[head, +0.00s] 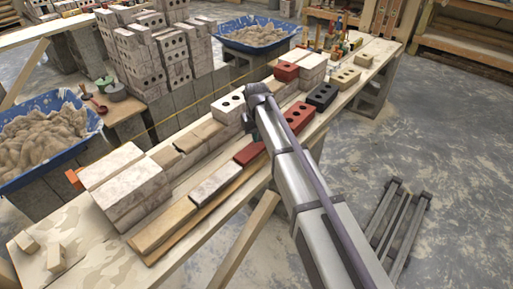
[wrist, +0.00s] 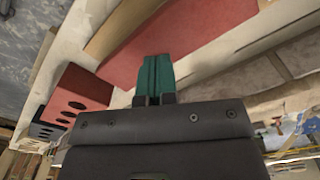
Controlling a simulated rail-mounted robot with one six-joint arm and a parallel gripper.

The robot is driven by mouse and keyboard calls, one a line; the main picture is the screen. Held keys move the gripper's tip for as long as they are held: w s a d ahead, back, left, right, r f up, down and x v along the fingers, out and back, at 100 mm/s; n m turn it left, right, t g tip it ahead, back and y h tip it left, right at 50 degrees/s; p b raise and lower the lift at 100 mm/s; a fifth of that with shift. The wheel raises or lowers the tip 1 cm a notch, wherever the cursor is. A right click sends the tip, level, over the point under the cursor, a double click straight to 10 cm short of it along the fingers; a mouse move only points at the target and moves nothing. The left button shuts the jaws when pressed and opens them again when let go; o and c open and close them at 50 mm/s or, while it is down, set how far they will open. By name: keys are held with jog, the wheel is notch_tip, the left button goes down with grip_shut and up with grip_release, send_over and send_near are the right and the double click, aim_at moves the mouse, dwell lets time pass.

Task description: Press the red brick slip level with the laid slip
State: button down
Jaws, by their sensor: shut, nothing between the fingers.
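The red brick slip (head: 249,153) lies in the row along the front of the bench, partly covered by my arm in the head view. The laid slip (head: 215,184), pale and whitish, is at its left end, and a tan slip (head: 165,224) continues the row. In the wrist view the red slip (wrist: 185,35) fills the upper middle. My gripper (wrist: 155,60) has its teal fingers together and empty, with the tips over the red slip's face. I cannot tell whether they touch it.
A wooden strip (head: 200,216) runs along the row's front. A holed red brick (head: 299,117) and a black brick (head: 322,96) stand to the right. Pale blocks (head: 128,183) stand behind the row. Blue mortar tubs (head: 45,140) and stacked bricks are beyond.

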aim_at(257, 146)
jog(key=shift+f, duration=0.2)
jog(key=shift+f+b, duration=0.3)
jog(key=shift+b, duration=0.2)
jog(key=shift+s+f+b, duration=0.1)
jog(key=shift+f+b, duration=0.95)
jog(key=shift+b, duration=0.05)
dwell(1.4)
jog(key=shift+r, duration=0.1)
notch_tip(257, 146, up, 5)
jog(key=p, duration=0.5)
